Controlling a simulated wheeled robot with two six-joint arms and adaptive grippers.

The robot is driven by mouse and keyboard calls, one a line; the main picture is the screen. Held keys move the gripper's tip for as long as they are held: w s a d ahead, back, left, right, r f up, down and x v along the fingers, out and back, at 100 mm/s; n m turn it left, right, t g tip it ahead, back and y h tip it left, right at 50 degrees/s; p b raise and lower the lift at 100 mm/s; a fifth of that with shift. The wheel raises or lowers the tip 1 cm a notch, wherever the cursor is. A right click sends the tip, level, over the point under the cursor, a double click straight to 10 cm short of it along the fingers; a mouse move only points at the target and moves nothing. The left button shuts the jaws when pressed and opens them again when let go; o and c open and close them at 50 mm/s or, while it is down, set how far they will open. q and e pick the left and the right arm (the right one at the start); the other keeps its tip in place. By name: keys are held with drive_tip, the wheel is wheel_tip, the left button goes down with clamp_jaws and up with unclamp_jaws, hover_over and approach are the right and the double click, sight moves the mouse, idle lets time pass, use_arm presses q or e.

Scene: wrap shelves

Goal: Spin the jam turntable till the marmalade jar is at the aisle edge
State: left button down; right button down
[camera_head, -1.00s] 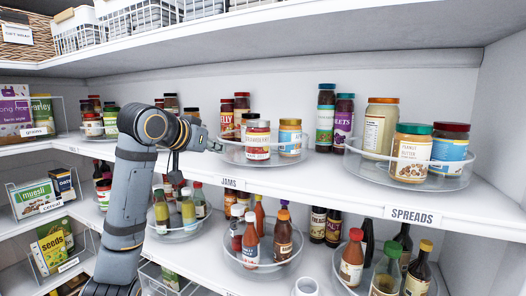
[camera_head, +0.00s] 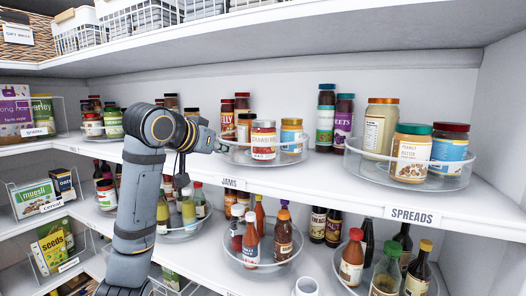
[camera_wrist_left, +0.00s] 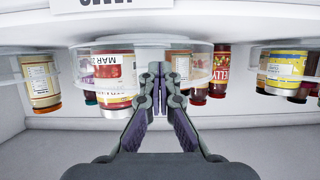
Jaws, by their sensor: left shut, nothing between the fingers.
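The jam turntable (camera_head: 270,158) is a clear round tray on the middle shelf, above the JAMS label. A strawberry jar (camera_head: 263,141) with a pale lid stands at its front. An orange-lidded jar (camera_head: 291,136) is to the right and a darker jar (camera_head: 245,127) behind left. I cannot read which jar is marmalade. My left gripper (camera_head: 220,148) is shut and empty at the turntable's left rim. In the left wrist view the shut fingers (camera_wrist_left: 160,78) overlap the turntable (camera_wrist_left: 145,40), seen upside down; exact contact is unclear. My right gripper is not in view.
The spreads turntable (camera_head: 405,180) holds several jars at the right. Tall jars (camera_head: 326,120) stand between the turntables at the back. A bottle turntable (camera_head: 262,262) is on the shelf below. The shelf above overhangs. Bare shelf lies in front of the jam turntable.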

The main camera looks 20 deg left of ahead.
use_arm(q)
drive_tip(key=shift+s+d, duration=0.2)
drive_tip(key=shift+d, duration=0.95)
